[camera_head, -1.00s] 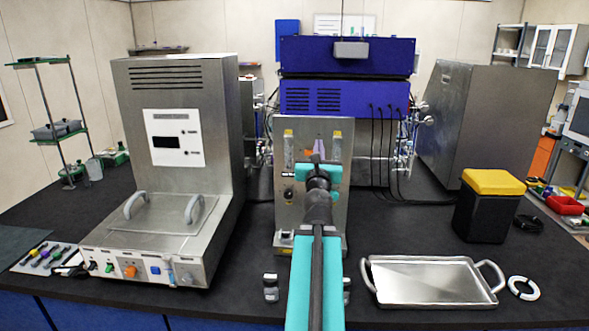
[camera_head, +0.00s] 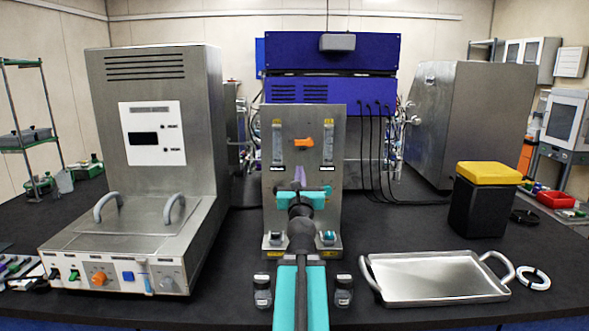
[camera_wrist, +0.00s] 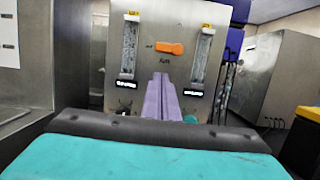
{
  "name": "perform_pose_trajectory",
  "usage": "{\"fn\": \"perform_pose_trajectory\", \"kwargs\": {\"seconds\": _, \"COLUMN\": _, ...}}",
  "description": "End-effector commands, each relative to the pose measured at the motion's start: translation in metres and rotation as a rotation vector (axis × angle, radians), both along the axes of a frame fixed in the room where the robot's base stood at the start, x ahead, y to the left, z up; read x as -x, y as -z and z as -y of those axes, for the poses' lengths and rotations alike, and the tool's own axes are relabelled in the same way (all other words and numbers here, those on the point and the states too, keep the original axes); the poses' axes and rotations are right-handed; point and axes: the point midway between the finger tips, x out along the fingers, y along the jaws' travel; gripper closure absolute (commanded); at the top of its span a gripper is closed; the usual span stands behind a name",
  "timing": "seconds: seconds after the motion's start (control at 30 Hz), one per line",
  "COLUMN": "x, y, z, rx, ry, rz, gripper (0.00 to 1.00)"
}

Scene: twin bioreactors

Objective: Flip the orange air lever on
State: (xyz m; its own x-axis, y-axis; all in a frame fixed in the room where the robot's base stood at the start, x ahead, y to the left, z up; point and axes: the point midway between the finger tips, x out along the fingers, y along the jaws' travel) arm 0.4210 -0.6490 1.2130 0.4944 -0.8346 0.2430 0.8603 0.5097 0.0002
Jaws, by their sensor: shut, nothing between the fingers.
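The orange air lever (camera_head: 304,142) sits high on the upright metal panel (camera_head: 333,190), between two clear flow tubes. It lies about level, and it also shows in the wrist view (camera_wrist: 169,48) with a small label beneath it. My gripper (camera_head: 299,174) is in front of the panel, its tips below the lever in the picture. In the wrist view the purple fingers (camera_wrist: 160,82) are together and empty, pointing at the panel below the lever. They look clear of the lever; the gap to the panel is hard to judge. My wrist hides the panel's lower middle.
A steel unit (camera_head: 150,85) with a handled lid stands left. A metal tray (camera_head: 440,275), a white ring (camera_head: 533,278) and a yellow-lidded black bin (camera_head: 480,205) are at right. Dark cables hang behind the panel.

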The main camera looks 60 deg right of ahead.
Motion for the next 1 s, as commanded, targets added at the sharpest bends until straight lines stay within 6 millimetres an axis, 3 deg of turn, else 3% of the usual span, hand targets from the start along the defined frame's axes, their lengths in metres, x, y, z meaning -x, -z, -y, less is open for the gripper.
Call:
{"fn": "perform_pose_trajectory", "kwargs": {"seconds": 0.03, "x": -0.001, "y": 0.015, "z": -0.001, "rx": 0.0, "ry": -0.001, "rz": 0.0, "gripper": 1.0}}
{"fn": "perform_pose_trajectory", "kwargs": {"seconds": 0.23, "x": -0.004, "y": 0.028, "z": -0.002, "rx": 0.0, "ry": -0.005, "rz": 0.0, "gripper": 1.0}}
{"fn": "perform_pose_trajectory", "kwargs": {"seconds": 1.0, "x": -0.015, "y": 0.028, "z": -0.008, "rx": 0.0, "ry": -0.022, "rz": 0.001, "gripper": 1.0}}
